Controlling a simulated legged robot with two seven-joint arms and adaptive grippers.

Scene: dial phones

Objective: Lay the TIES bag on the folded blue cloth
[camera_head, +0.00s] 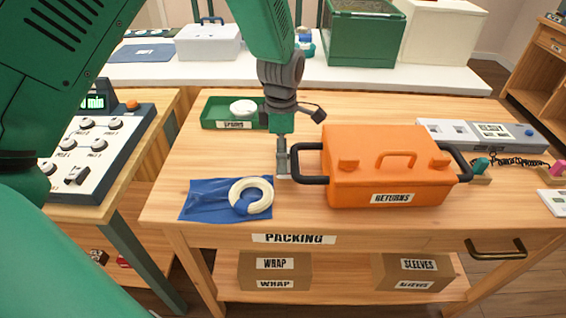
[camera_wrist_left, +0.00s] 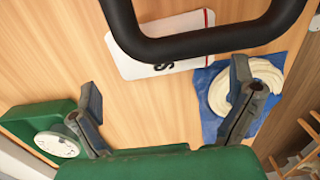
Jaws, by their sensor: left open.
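The TIES bag, seen only in part in the left wrist view, is a white flat packet (camera_wrist_left: 142,66) with a red edge and the letter S showing. It lies on the table under a black handle that hides part of it. I cannot make it out in the head view. The blue cloth (camera_head: 199,199) lies at the table's front left with a cream ring (camera_head: 238,195) on it; the cloth also shows in the left wrist view (camera_wrist_left: 207,118). My left gripper (camera_head: 283,165) is open and empty, pointing down beside the handle, right of the cloth.
The orange RETURNS case (camera_head: 350,185), with black side handles (camera_head: 305,165), stands close right of my left gripper. A green tray (camera_head: 215,112) with a white round item (camera_head: 243,107) is behind left. A grey device (camera_head: 470,131) is at the back right. Bare table lies between tray and cloth.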

